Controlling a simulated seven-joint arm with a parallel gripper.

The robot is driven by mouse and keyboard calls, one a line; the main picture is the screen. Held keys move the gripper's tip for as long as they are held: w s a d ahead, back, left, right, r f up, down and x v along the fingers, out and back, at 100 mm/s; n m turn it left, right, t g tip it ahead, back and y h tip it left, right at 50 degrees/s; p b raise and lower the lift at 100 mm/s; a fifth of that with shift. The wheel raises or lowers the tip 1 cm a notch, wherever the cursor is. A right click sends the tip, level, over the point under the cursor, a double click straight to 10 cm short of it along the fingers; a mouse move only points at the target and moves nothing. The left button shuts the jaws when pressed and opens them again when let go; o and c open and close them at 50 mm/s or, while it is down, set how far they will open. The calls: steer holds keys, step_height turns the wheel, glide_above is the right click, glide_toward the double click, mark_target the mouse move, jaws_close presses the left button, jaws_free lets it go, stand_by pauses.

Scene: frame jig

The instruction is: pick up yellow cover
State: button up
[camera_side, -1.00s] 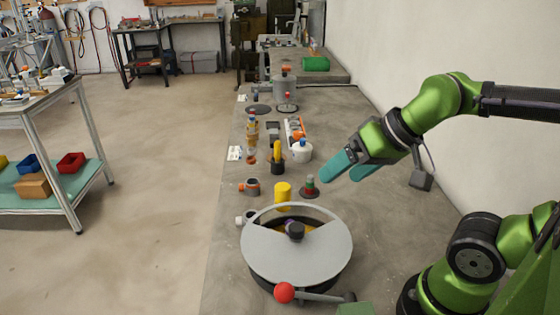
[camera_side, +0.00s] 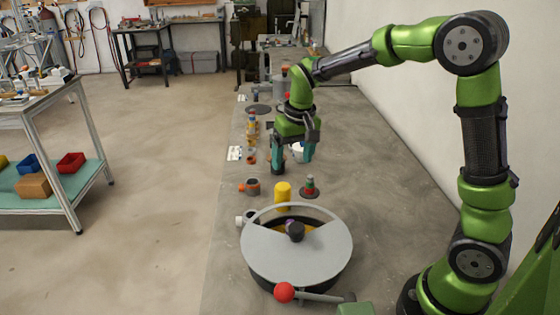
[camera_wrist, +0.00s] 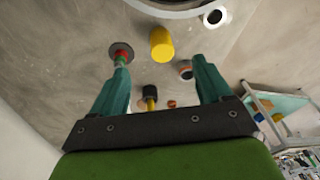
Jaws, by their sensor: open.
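A yellow cylinder, which I take for the yellow cover (camera_side: 283,194), stands on the bench just behind the big round grey-lidded pot in the side view. In the wrist view the yellow cover (camera_wrist: 161,44) is at the top centre, beyond my fingertips and clear of them. My gripper (camera_side: 293,162) is open with teal fingers pointing down, over the bench farther back than the cover. In the wrist view my gripper (camera_wrist: 162,70) has nothing held between its fingers.
The round pot (camera_side: 296,252) with a red-knobbed lever stands in front of the cover. A red-and-green piece on a dark disc (camera_side: 310,188) is right of the cover; a small dark ring part (camera_side: 251,187) is left.

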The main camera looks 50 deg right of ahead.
mark_target(286, 186)
steer(key=shift+h, duration=0.3)
steer(key=w+f, duration=0.1)
steer(key=f, duration=0.2)
steer(key=w+d+f, duration=0.1)
steer(key=f, duration=0.3)
steer(key=w+f, duration=0.1)
steer(key=f, duration=0.2)
steer(key=shift+w+d+f, duration=0.2)
steer(key=shift+w+d, duration=0.05)
steer(key=shift+d, duration=0.1)
steer(key=shift+w+a+f, duration=0.1)
steer(key=shift+w+f, duration=0.05)
steer(key=shift+f, duration=0.75)
steer(key=shift+w+a+f, duration=0.1)
steer(key=shift+w+f, duration=0.1)
steer(key=shift+f, duration=0.75)
steer(key=shift+w+f, duration=0.15)
steer(key=shift+f, duration=0.75)
steer(key=c, duration=1)
step_height(286, 186, up, 12)
steer(key=shift+f, duration=0.2)
